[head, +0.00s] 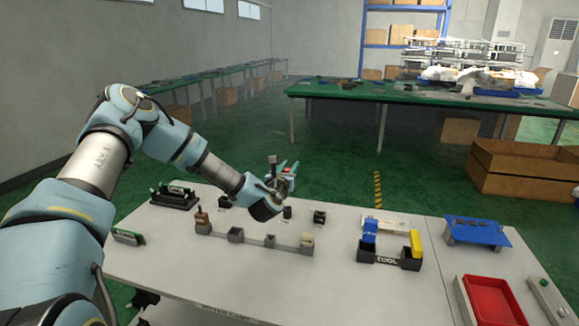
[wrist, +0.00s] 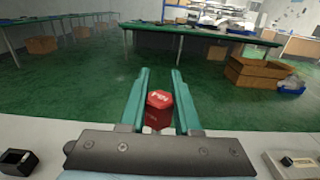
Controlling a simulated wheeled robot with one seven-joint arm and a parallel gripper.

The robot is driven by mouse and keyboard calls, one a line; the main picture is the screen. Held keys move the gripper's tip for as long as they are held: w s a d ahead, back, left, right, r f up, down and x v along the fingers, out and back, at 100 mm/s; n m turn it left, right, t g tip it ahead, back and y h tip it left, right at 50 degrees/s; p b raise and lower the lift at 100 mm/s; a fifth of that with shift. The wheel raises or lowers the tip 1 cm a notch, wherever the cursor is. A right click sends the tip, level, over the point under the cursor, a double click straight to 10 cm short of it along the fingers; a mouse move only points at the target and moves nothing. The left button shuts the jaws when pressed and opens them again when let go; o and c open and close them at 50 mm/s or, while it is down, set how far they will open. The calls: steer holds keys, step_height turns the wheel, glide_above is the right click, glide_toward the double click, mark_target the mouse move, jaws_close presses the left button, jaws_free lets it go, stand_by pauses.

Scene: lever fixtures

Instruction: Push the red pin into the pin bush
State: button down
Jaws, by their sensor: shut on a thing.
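My gripper (head: 287,172) is raised above the far edge of the white table, its green fingers pointing away. In the wrist view, the fingers (wrist: 158,100) are shut on the red pin (wrist: 158,108), which has a red hexagonal head with pale marks on top. In the head view the pin is too small to make out clearly. I cannot tell for sure which part is the pin bush. Small black blocks stand on the table under and beside my gripper, one in the middle (head: 287,212) and one to the right (head: 320,217). A black block with an opening (wrist: 18,162) is at lower left in the wrist view.
A grey bar fixture (head: 270,242) with several sockets lies in front of the small blocks. A black tool holder (head: 388,258) with blue and yellow parts, a blue stand (head: 476,232) and a red tray (head: 492,300) are to the right. Beyond the table is open green floor.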

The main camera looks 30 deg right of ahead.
steer(key=shift+f+b, duration=0.1)
steer(key=shift+b, duration=0.35)
step_height(320, 180, down, 6)
steer(key=b, duration=0.5)
steer(key=shift+r, duration=0.2)
steer(key=shift+b, duration=1)
stand_by(1.2)
steer(key=shift+f+b, duration=2.1)
steer(key=shift+f, duration=0.05)
steer(key=c, duration=0.5)
jaws_free()
steer(key=shift+c, duration=0.2)
steer(key=b+v, duration=0.2)
steer(key=v, duration=0.8)
steer(key=shift+s+a, duration=0.3)
steer(key=shift+s, duration=0.05)
